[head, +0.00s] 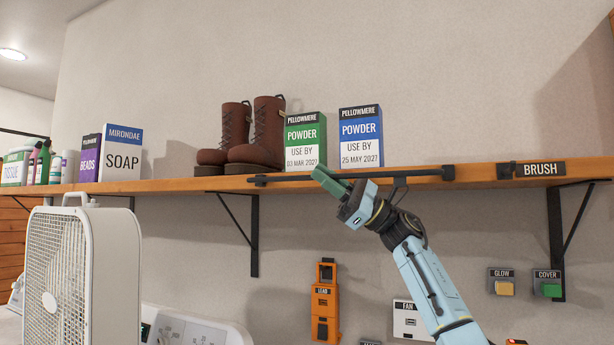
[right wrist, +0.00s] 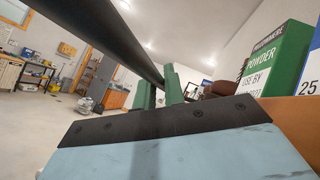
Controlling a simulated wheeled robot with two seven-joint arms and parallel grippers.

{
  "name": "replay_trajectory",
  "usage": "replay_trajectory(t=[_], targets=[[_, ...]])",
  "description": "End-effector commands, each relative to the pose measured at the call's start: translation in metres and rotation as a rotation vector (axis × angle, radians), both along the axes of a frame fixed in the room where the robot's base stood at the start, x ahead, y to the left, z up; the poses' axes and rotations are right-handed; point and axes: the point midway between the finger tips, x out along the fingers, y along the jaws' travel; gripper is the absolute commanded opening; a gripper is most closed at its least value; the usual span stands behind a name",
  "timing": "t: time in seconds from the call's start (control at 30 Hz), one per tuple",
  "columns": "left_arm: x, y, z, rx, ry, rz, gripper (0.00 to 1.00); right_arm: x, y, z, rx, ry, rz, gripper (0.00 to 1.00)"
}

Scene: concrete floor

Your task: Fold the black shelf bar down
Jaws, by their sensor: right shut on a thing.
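The black shelf bar (head: 420,173) runs along the front of the wooden shelf (head: 220,184), roughly level, at the height of its top edge. It passes in front of the feet of the boots and the powder boxes. A dark support (head: 399,184) shows near its right part. My right gripper (head: 328,181), with green fingers, is shut on the bar near its middle, reaching up from below right. In the right wrist view the bar (right wrist: 105,32) runs diagonally to the green fingers (right wrist: 160,88), which hide the exact contact. My left gripper is not in view.
On the shelf stand brown boots (head: 267,135), a green powder box (head: 305,140), a blue powder box (head: 361,137) and a soap box (head: 121,153). A BRUSH label (head: 540,169) is at right. A white fan (head: 80,270) stands lower left. Orange and white wall boxes hang below.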

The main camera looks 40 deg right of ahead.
Motion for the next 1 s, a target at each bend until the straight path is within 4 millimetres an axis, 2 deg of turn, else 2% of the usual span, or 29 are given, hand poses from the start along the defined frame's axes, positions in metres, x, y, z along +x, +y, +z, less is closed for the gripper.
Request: replay_trajectory(t=[0.13, 0.6, 0.63, 0.77, 0.8, 1.0], targets=[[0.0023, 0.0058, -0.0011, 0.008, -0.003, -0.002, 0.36, -0.003, -0.0047, -0.0032, 0.002, 0.002, -0.006, 0.0], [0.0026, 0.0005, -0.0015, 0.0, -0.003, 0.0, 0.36, -0.0038, -0.0054, -0.0032, 0.004, 0.001, -0.006, 0.0], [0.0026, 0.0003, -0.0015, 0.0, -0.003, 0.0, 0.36, -0.0038, -0.0055, -0.0031, 0.004, 0.001, -0.006, 0.13], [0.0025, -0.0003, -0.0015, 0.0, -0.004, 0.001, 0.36, -0.0038, -0.0054, -0.003, 0.004, 0.0, -0.006, 0.3], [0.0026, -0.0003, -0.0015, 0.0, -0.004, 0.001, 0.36, -0.0037, -0.0055, -0.003, 0.004, 0.0, -0.006, 0.33], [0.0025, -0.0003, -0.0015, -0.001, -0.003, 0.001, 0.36, -0.0038, -0.0055, -0.003, 0.004, 0.0, -0.006, 0.33]])
